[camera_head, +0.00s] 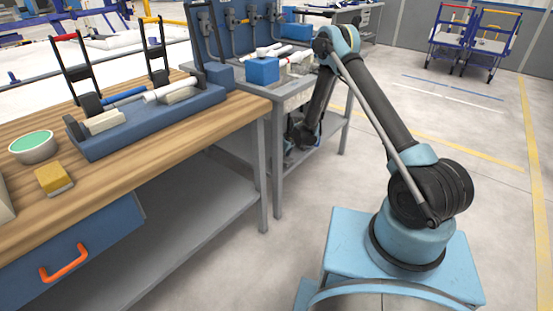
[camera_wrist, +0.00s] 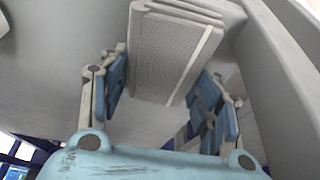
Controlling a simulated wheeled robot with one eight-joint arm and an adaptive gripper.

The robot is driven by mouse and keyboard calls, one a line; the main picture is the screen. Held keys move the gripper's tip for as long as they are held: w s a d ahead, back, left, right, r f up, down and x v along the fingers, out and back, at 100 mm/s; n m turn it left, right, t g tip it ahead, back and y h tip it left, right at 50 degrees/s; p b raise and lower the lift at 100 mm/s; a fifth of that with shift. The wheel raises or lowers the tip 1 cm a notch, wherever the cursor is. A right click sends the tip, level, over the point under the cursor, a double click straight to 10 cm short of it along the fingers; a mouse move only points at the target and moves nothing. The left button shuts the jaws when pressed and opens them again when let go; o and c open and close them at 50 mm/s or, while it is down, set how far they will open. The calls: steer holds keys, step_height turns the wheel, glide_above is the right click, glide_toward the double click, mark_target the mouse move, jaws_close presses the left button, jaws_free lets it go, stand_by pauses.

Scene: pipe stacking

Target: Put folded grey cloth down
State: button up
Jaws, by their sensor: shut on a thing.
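The folded grey cloth (camera_wrist: 172,52) shows in the wrist view as a pale, ribbed block with layered folds at its top edge. It sits between the two blue-padded fingers of my gripper (camera_wrist: 160,90), which is shut on it. A pale grey surface lies behind the cloth; I cannot tell whether the cloth touches it. In the head view my gripper (camera_head: 302,138) is low beside the grey bench, below its top and near its lower level. The cloth cannot be made out in the head view.
The grey bench (camera_head: 283,100) carries a blue box (camera_head: 262,71) and white pipes. A wooden workbench (camera_head: 180,125) at the left holds a blue pipe fixture (camera_head: 150,133), a green-topped bowl (camera_head: 34,147) and a yellow sponge (camera_head: 54,179). A raised grey edge (camera_wrist: 285,80) runs along the wrist view's right.

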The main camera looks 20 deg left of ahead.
steer(key=a, duration=0.2)
steer(key=w+a+f, duration=0.1)
steer(key=shift+f, duration=0.25)
steer(key=shift+f, duration=0.1)
steer(key=o, duration=1.2)
steer(key=shift+c, duration=0.2)
steer(key=v, duration=1.2)
